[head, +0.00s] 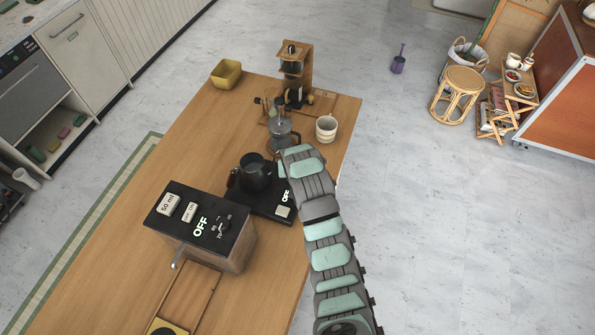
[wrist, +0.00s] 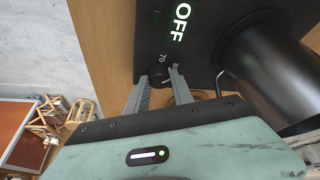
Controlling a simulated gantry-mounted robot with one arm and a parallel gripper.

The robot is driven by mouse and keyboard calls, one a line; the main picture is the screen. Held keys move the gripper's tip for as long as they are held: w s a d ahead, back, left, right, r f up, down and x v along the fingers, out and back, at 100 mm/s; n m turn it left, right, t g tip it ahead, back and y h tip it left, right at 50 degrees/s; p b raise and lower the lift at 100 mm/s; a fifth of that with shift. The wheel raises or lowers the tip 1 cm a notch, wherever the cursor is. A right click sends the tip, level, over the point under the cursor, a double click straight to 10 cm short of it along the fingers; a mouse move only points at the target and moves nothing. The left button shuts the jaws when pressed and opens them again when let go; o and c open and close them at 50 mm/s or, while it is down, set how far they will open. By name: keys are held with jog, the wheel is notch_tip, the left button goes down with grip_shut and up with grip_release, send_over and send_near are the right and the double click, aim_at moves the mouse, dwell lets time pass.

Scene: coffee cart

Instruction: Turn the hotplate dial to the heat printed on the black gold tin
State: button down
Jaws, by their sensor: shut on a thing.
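The black hotplate (head: 267,207) lies on the wooden cart, with a dark kettle (head: 256,172) on it. In the wrist view the hotplate (wrist: 150,30) shows a lit OFF, a printed 70 and part of another mark beginning with 8. My gripper (wrist: 158,80) is at the hotplate's edge, its two fingers shut on the small dark dial (wrist: 160,79) between the tips. In the head view my arm covers the dial. I cannot read the dial's pointer. A black and yellow item (head: 167,327) is cut off at the bottom edge; I cannot tell if it is the tin.
A box with a black top (head: 203,215), OFF and 50 ml labels stands left of the hotplate. A glass press (head: 282,135), a striped cup (head: 326,129) and a wooden stand (head: 295,70) are behind.

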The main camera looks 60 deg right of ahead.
jog(key=m+g+b, duration=0.1)
jog(key=m, duration=0.3)
jog(key=shift+w+a+f+m+g+b, duration=0.1)
jog(key=shift+w+f+m+g+b, duration=0.05)
jog(key=shift+m+g+b, duration=0.25)
jog(key=shift+m+b, duration=0.35)
jog(key=shift+m, duration=0.15)
jog(key=shift+g, duration=0.3)
jog(key=c, duration=1.1)
grip_release()
jog(key=shift+h, duration=0.3)
jog(key=shift+r, duration=0.2)
jog(key=p+v, duration=0.3)
jog(key=v, duration=0.7)
jog(key=shift+r+p, duration=0.3)
jog(key=shift+r, duration=0.05)
